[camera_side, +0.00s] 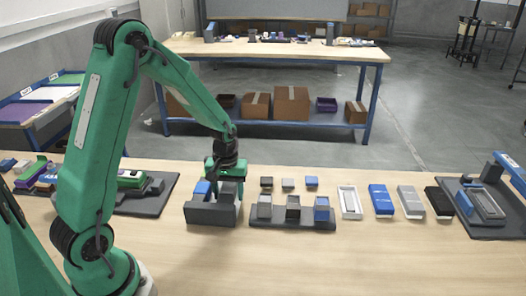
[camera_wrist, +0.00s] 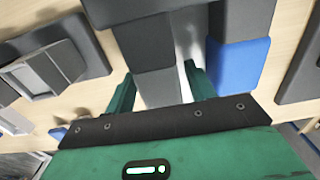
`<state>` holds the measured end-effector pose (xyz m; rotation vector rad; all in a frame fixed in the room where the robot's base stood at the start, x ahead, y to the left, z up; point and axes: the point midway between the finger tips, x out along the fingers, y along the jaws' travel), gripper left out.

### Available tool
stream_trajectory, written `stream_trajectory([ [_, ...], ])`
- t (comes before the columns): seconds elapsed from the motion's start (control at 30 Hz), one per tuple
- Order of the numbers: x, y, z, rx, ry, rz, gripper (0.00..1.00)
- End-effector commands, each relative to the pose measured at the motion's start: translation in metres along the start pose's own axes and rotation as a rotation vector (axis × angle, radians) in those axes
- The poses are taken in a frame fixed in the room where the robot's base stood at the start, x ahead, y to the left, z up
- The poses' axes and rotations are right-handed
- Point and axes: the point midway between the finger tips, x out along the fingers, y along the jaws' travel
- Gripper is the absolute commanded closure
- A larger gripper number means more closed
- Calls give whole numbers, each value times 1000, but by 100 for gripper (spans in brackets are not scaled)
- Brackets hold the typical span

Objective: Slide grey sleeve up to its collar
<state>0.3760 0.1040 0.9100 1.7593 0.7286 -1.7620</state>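My gripper (camera_wrist: 158,84) points down over a dark grey stand (camera_side: 208,216) at the left middle of the table. The stand carries a blue piece (camera_wrist: 238,64) and a grey piece (camera_wrist: 160,90) side by side, each meeting a darker grey part in the wrist view. The grey piece, apparently the grey sleeve, lies between my two green fingers. Narrow gaps seem to show on both sides, so the fingers look open around it. In the side view the blue piece (camera_side: 202,187) is left of my fingers. The collar is not clearly distinguishable.
A second dark stand (camera_side: 292,222) with three columns is just right, with small blocks behind it. A white tray (camera_side: 349,202) and blue, grey and black boxes lie further right. A dark fixture (camera_side: 485,205) is at the right end. The front of the table is clear.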

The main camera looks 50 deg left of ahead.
Motion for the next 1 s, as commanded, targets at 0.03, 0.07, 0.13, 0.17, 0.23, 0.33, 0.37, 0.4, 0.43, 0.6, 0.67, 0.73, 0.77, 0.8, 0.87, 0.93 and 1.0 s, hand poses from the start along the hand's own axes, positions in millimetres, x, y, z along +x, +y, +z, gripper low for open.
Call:
stream_trajectory([
  [0.03, 0, 0, 0, 0, 0, 0, 45],
  [0.07, 0, 0, 0, 0, 1, 0, 45],
  [0.13, -1, 0, 0, -1, 1, 1, 45],
  [0.17, -2, 0, -1, -1, 1, 1, 45],
  [0.23, -4, 0, -1, -1, 2, 1, 45],
  [0.33, -10, 0, -1, -1, 4, 2, 45],
  [0.37, -12, 0, -1, -1, 3, 2, 45],
  [0.4, -14, 0, -1, -1, 3, 2, 45],
  [0.43, -16, 0, -1, -1, 3, 2, 45],
  [0.6, -27, 0, -1, -1, 3, 2, 45],
  [0.67, -30, 0, -1, -1, 3, 2, 45],
  [0.73, -35, 0, -1, -1, 3, 2, 45],
  [0.77, -37, 0, -1, -1, 3, 2, 45],
  [0.8, -40, 0, -1, -1, 3, 2, 45],
  [0.87, -43, 0, -1, -1, 3, 2, 45],
  [0.93, -48, 0, -1, -1, 2, 1, 45],
  [1.0, -52, 0, -1, -1, 3, 2, 45],
])
